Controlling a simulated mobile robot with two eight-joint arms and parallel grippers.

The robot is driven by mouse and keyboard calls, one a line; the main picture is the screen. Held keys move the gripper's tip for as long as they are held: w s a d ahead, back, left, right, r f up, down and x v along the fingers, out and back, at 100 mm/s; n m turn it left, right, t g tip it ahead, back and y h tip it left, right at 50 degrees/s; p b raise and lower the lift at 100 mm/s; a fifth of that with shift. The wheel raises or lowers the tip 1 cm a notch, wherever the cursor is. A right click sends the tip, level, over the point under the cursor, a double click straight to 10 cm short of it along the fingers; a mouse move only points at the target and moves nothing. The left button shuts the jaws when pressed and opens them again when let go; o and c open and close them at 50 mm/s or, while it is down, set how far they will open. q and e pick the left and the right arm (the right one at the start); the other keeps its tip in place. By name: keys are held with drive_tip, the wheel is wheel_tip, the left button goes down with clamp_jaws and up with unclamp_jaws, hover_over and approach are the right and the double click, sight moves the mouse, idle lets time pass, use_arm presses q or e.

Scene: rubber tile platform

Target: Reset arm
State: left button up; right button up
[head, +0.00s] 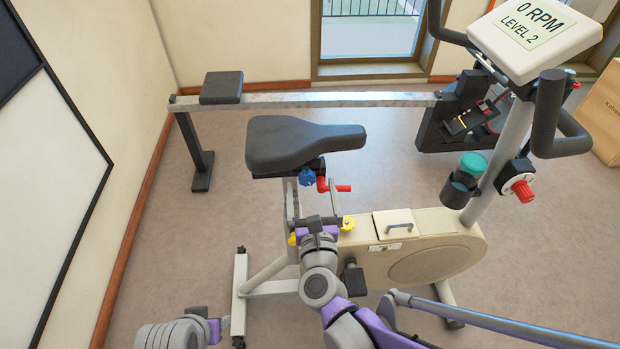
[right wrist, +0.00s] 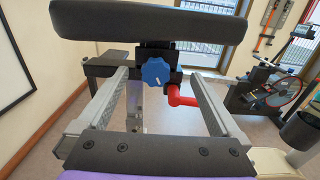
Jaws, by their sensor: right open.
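My right gripper (head: 312,194) is open beneath the black saddle (head: 290,143) of an exercise bike. In the right wrist view its two grey fingers (right wrist: 152,82) are spread wide, with nothing clamped. A blue knob (right wrist: 155,73) and a red handle (right wrist: 182,97) show beyond and between the fingers; the knob (head: 306,177) and handle (head: 333,186) also show in the head view. I cannot tell whether a finger touches the seat post.
The bike's cream body (head: 425,260) and console (head: 535,38) stand to the right. A rowing machine rail (head: 330,99) runs behind the saddle. A white wall panel (head: 40,190) is on the left. Floor (head: 185,250) is clear between wall and bike.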

idle(0.5)
drive_tip(key=n, duration=0.1)
drive_tip(key=n+y, duration=0.1)
drive_tip(key=n, duration=0.1)
drive_tip(key=shift+s+a+r, duration=0.15)
drive_tip(key=shift+a+r, duration=0.05)
drive_tip(key=s+d+f+n+g, duration=0.45)
drive_tip(key=s+n, duration=0.25)
drive_tip(key=n, duration=0.4)
drive_tip(key=s+d+f+n+g+h, duration=0.1)
drive_tip(key=s+d+f+n+g, duration=0.5)
drive_tip(key=n, duration=0.5)
drive_tip(key=s+d+f+n+g, duration=0.3)
drive_tip(key=s+n, duration=0.6)
drive_tip(key=n, duration=0.2)
wheel_tip(320, 180, up, 13)
drive_tip(key=w+p, duration=0.2)
drive_tip(key=p, duration=1)
drive_tip(key=shift+w+r+t, duration=0.2)
drive_tip(key=shift+w+t, duration=0.15)
drive_tip(key=shift+t, duration=0.1)
drive_tip(key=shift+s+a, duration=0.1)
drive_tip(key=shift+s, duration=0.05)
